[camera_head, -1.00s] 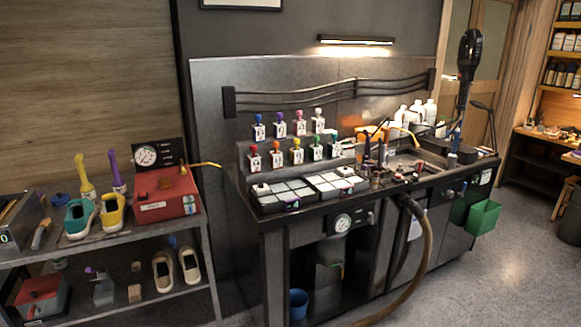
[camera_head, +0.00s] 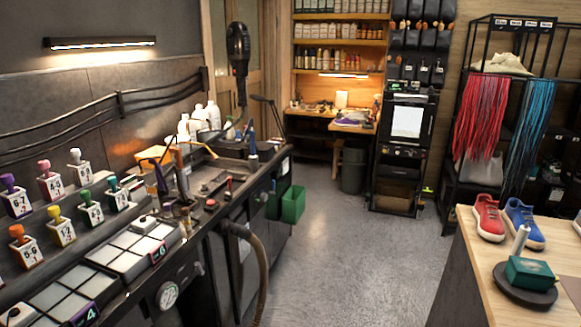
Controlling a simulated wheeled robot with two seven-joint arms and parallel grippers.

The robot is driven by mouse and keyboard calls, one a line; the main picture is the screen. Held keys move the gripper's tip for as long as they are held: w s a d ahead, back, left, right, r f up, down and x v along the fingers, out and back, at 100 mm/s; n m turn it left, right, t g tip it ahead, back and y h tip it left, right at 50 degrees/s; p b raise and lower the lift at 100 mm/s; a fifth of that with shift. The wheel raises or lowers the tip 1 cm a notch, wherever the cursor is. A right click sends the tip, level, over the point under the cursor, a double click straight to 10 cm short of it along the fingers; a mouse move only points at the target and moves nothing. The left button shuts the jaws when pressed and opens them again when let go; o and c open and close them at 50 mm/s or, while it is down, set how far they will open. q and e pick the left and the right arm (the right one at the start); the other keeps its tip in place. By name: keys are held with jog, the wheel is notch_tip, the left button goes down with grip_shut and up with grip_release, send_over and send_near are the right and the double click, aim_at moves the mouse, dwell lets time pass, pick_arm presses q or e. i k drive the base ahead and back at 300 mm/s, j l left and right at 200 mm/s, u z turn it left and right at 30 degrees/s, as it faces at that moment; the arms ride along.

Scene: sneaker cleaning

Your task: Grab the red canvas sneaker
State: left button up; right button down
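A red sneaker (camera_head: 488,217) with a white sole stands on the light wooden table (camera_head: 471,262) at the lower right of the head view. A blue sneaker (camera_head: 523,222) stands close beside it on its right. The red sneaker looks upright, with its toe towards me. Neither of my grippers shows in this view.
A black workbench (camera_head: 205,225) with labelled bottles runs along the left. Open grey floor (camera_head: 345,255) lies between. A rack with red and blue laces (camera_head: 480,115) stands behind.

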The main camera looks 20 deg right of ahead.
aim_at(490, 227)
jog(key=i+z, duration=0.15)
jog(key=z, duration=0.25)
jog(key=i+z, duration=0.15)
jog(key=z, duration=0.3)
jog(key=i+j+z, duration=0.15)
jog(key=z, duration=0.25)
jog(key=i+j+z, duration=0.1)
jog(key=z, duration=0.35)
jog(key=i+j+z, duration=0.1)
jog(key=z, duration=0.3)
jog(key=j, duration=0.1)
